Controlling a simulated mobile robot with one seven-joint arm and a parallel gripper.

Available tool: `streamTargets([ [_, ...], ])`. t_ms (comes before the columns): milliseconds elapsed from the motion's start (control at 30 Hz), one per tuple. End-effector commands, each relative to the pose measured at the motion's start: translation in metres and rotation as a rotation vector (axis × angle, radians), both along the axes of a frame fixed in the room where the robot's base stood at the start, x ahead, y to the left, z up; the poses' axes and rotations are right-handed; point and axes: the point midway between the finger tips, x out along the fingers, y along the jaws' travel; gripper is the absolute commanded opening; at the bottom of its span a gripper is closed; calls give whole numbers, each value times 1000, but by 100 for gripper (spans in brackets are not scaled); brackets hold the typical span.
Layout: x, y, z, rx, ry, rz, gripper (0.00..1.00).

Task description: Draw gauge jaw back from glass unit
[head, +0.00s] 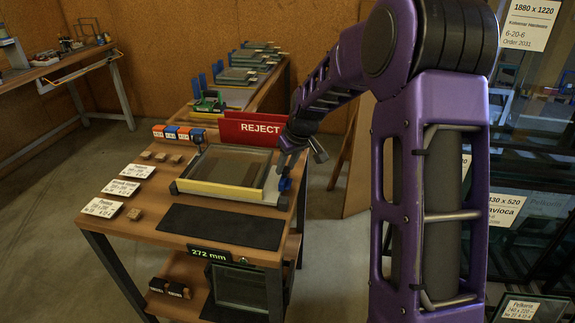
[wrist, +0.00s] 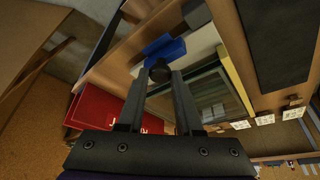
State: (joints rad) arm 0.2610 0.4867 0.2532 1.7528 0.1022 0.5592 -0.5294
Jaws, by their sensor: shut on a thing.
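The glass unit (head: 228,167) lies flat on the workbench in a pale frame, with a yellow strip (head: 220,190) along its front edge. In the wrist view the glass (wrist: 205,95) is right of my fingers. The blue gauge jaw (head: 285,184) sits at the unit's right side in the head view; it also shows beyond my fingertips in the wrist view (wrist: 166,48). My gripper (head: 287,172) is over that side, its fingertips (wrist: 158,74) shut on a dark round knob (wrist: 159,71) by the blue jaw. I cannot tell whether the jaw touches the glass.
A display (head: 212,254) reads 272 mm on the bench front. A black mat (head: 222,226) lies before the unit. A red REJECT panel (head: 250,129) stands behind it. Small blocks and white labels (head: 122,187) lie at left. Glass racks (head: 530,215) stand at right.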

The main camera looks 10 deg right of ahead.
Motion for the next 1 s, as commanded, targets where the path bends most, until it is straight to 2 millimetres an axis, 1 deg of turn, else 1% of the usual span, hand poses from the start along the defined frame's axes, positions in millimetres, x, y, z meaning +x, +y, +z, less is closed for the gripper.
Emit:
streamTargets([
  [33, -2, -5, -1, -6, 5, -5, 0],
  [167, -2, -6, -1, -7, 6, -6, 0],
  [200, -2, -7, -1, -7, 7, -6, 40],
  [333, -2, -6, -1, -6, 5, -5, 63],
  [600, -1, -4, 0, -5, 3, -3, 63],
  [733, -3, -5, 6, -4, 3, -3, 63],
  [867, -9, -8, 26, -4, -1, -5, 63],
  [1000, -21, -13, 57, -6, 0, -5, 63],
])
